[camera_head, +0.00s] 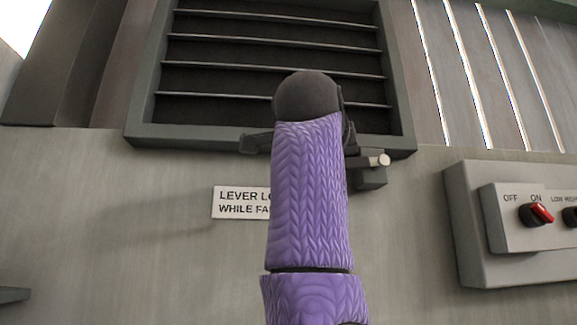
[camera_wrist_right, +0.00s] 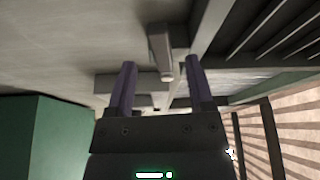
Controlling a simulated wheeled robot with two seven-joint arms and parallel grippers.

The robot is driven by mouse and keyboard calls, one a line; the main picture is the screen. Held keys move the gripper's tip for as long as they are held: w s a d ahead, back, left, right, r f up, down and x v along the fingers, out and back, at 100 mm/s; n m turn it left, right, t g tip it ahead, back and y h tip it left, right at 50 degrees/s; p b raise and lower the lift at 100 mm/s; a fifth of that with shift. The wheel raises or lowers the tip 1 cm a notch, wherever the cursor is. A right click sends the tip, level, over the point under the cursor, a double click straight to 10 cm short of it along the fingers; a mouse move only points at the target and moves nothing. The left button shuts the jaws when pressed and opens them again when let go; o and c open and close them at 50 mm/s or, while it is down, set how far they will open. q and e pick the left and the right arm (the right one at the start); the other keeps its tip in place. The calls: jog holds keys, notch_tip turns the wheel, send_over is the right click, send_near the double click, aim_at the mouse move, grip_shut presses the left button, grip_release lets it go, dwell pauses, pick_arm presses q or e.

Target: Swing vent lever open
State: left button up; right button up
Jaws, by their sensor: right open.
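The vent (camera_head: 395,75) is a dark grey frame with several horizontal slats, and its slats also show at the upper right of the right wrist view (camera_wrist_right: 270,35). A grey lever (camera_head: 372,163) with a pale round end sits at the vent's lower edge, partly hidden by my purple right arm. In the right wrist view, what looks like this lever (camera_wrist_right: 160,45) stands between and beyond the fingertips of my right gripper (camera_wrist_right: 160,61). That gripper is open, and I cannot tell whether it touches the lever. My left gripper is not in view.
A sign (camera_head: 235,203) below the vent is partly covered by my arm. A grey switch box (camera_head: 465,225) with a red-handled knob (camera_head: 540,212) projects from the wall at right. A green block (camera_wrist_right: 45,135) stands at left in the wrist view.

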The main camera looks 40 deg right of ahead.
jog(key=shift+p+x, duration=0.6)
jog(key=shift+x, duration=1.35)
grip_shut()
